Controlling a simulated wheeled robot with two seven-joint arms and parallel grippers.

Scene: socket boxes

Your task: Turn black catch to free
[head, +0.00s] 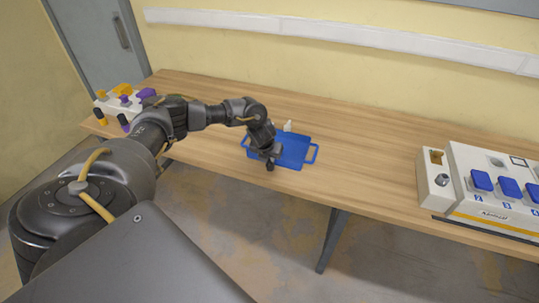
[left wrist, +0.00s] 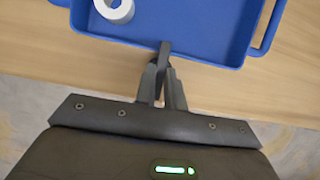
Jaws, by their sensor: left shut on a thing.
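My left gripper (head: 270,163) is at the near edge of a blue tray (head: 296,152) on the table. In the left wrist view its fingers (left wrist: 163,72) are closed together on the near wall of the tray (left wrist: 205,58). No part is clearly recognisable as a black catch. A dark grey knob (head: 441,180) sits on the left end of the white box (head: 463,196) at the right, far from the gripper. My right gripper is not in view.
A white ring-shaped piece (left wrist: 114,9) lies in the tray. A white box (head: 121,106) with yellow, purple and black parts stands at the table's left end. Blue covers (head: 510,188) line the right box. The wooden table (head: 375,165) is clear between tray and right box.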

